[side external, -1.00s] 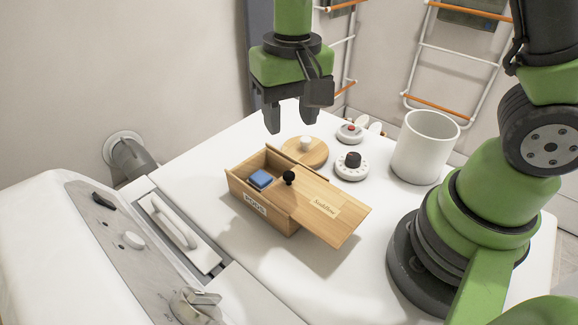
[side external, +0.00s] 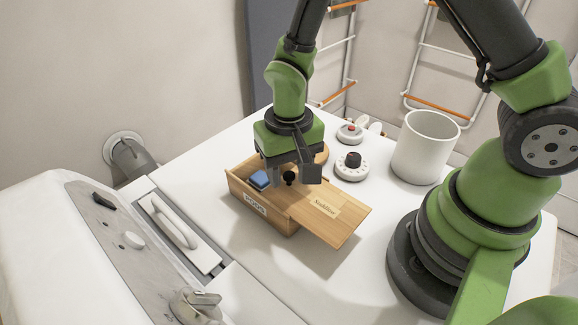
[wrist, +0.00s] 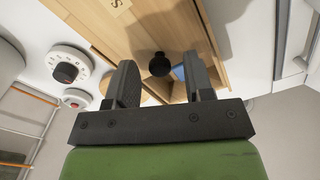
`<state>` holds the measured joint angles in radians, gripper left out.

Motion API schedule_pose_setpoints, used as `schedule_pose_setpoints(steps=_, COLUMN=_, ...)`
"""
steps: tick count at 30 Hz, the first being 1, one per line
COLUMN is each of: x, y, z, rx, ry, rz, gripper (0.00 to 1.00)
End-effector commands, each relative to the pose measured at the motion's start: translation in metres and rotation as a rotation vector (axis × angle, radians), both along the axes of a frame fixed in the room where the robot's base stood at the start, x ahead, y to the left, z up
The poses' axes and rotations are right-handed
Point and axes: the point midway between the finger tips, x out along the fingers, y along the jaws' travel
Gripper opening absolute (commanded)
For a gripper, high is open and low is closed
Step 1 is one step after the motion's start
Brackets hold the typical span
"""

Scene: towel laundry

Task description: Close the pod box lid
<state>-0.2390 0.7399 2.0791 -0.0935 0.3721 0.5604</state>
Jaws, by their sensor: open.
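The wooden pod box (side external: 262,212) sits on the white worktop with a "PODS" label on its front. Its sliding lid (side external: 335,215) is pulled out to the right, leaving the left part of the box open. A blue pod (side external: 259,180) shows in the opening. A black knob (side external: 289,178) stands on the lid's left end. My gripper (side external: 294,182) is open, its fingers lowered on either side of the knob. In the wrist view the knob (wrist: 160,65) shows between the two fingertips (wrist: 163,80); I cannot tell whether either finger touches it.
A white timer dial with a dark knob (side external: 351,165) and a red-topped dial (side external: 350,133) stand behind the lid. A white canister (side external: 425,148) is at the back right. A round wooden lid (side external: 322,154) is partly hidden behind my gripper. The worktop before the box is clear.

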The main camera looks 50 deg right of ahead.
Motion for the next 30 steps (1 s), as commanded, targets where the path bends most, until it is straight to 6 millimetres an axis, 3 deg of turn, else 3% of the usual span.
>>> schedule_pose_setpoints(steps=3, x=0.000, y=0.000, z=0.000, rx=0.000, ry=0.000, rz=0.000, gripper=0.45)
schedule_pose_setpoints(steps=9, x=0.000, y=0.000, z=0.000, rx=0.000, ry=0.000, rz=0.000, gripper=0.00)
schedule_pose_setpoints(steps=17, x=0.007, y=0.000, z=0.000, rx=0.000, ry=0.000, rz=-0.001, gripper=0.00)
schedule_pose_setpoints(steps=30, x=0.079, y=-0.001, z=-0.001, rx=0.000, ry=-0.001, rz=-0.001, gripper=0.00)
